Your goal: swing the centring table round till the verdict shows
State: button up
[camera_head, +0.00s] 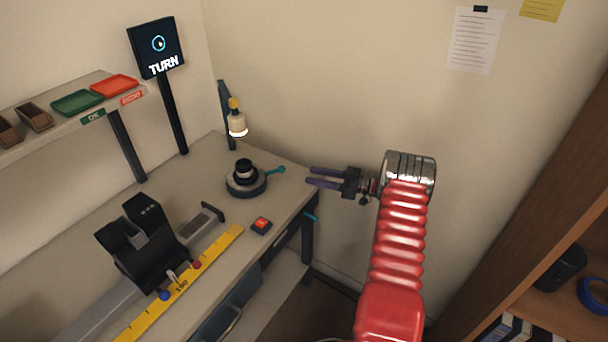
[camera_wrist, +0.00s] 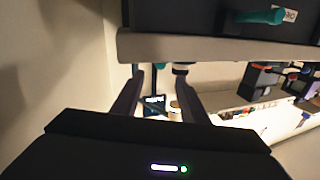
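The centring table (camera_head: 258,187) is a dark round base on the bench's far right corner, with a black and silver lens (camera_head: 244,170) upright on top. A teal handle (camera_head: 273,171) sticks out from it to the right. My gripper (camera_head: 310,175) is open and empty, to the right of the handle tip, with a visible gap in the head view. Its two fingers also show in the wrist view (camera_wrist: 162,75). The screen (camera_head: 157,48) reads TURN under a round icon; it appears small between the fingers in the wrist view (camera_wrist: 154,101).
A lamp-like head (camera_head: 237,124) on a post stands behind the table. A red button box (camera_head: 261,226) sits in front. A black carriage (camera_head: 142,243) and yellow ruler (camera_head: 180,284) lie to the left. Green (camera_head: 77,102) and red (camera_head: 115,84) trays are on the shelf.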

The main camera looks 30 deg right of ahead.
jog(key=v, duration=0.3)
jog(key=shift+s+d, duration=0.15)
jog(key=shift+s, duration=0.05)
